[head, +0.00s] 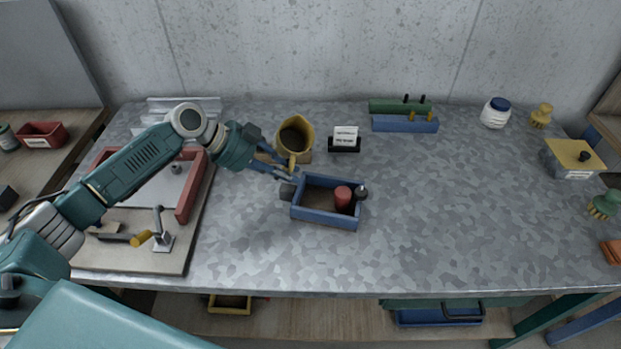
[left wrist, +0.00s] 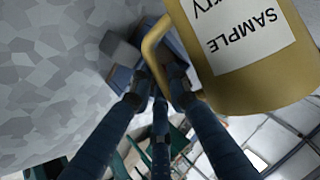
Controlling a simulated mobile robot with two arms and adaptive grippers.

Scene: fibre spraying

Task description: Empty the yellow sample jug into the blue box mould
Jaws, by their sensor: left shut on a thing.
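The yellow sample jug (head: 295,136) is in the head view, behind and a little left of the blue box mould, with its dark open mouth visible. My left gripper (head: 287,171) is shut on the jug's handle. The left wrist view shows the fingers (left wrist: 165,85) at the handle and the jug (left wrist: 240,75) close up, its SAMPLE label upside down in the picture. Whether the jug is tilted or holds anything is unclear. The blue box mould (head: 325,222) is open on the bench, with a red cylinder (head: 343,197) inside at its right. My right gripper is not in view.
A small sign (head: 345,138) and green and blue blocks (head: 404,124) stand behind. A red-edged tray (head: 190,195) lies left.

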